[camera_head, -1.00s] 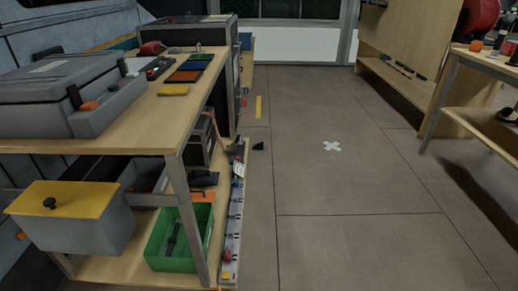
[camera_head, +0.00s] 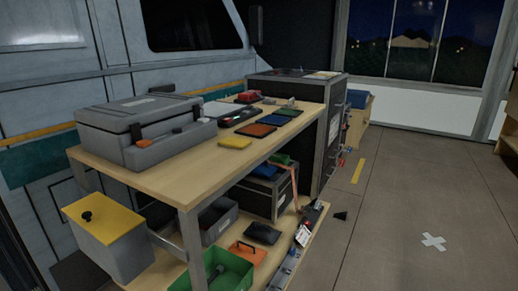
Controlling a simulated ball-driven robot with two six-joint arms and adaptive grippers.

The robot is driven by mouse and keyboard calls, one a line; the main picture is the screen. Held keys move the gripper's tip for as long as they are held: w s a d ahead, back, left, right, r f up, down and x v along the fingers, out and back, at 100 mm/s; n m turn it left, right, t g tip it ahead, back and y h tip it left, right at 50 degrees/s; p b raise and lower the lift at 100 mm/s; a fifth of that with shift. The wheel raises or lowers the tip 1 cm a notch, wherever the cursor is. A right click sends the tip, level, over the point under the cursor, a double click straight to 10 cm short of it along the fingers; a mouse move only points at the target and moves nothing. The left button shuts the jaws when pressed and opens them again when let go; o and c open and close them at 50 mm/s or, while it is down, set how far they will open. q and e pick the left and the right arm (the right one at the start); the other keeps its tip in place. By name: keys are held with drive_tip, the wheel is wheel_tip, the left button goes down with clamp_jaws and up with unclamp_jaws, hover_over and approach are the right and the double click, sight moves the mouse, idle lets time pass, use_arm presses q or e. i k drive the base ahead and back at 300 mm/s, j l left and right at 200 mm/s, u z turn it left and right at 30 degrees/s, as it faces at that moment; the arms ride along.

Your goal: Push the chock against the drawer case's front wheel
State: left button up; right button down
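A small black wedge, which looks like the chock (camera_head: 340,215), lies on the floor just right of the low shelf's front corner. A tall black case with metal edges, which looks like the drawer case (camera_head: 332,126), stands behind the far end of the workbench. Its right face shows small fittings. I cannot make out its front wheel; the workbench and shelf hide much of its lower part. The chock appears apart from the case, with a strip of floor between. Neither of my grippers is in view.
The workbench (camera_head: 160,163) carries a grey case (camera_head: 145,125) and coloured trays. Its lower shelf holds a green bin (camera_head: 238,272) and a black box (camera_head: 268,192). A power strip (camera_head: 300,245) lines the shelf edge.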

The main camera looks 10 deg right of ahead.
sight(342, 216)
drive_tip(key=i+l+u, duration=0.1)
drive_tip(key=l, duration=0.25)
drive_tip(key=i+l, duration=0.2)
drive_tip(key=l, duration=0.2)
drive_tip(key=i+l+u, duration=0.15)
drive_tip(key=l, duration=0.2)
drive_tip(key=i+l+u, duration=0.1)
drive_tip(key=l, duration=0.3)
drive_tip(key=i+l, duration=0.15)
drive_tip(key=l, duration=0.25)
drive_tip(key=i+l+u, duration=0.15)
drive_tip(key=l, duration=0.25)
drive_tip(key=l+u, duration=0.1)
drive_tip(key=l, duration=0.3)
drive_tip(key=i, duration=0.05)
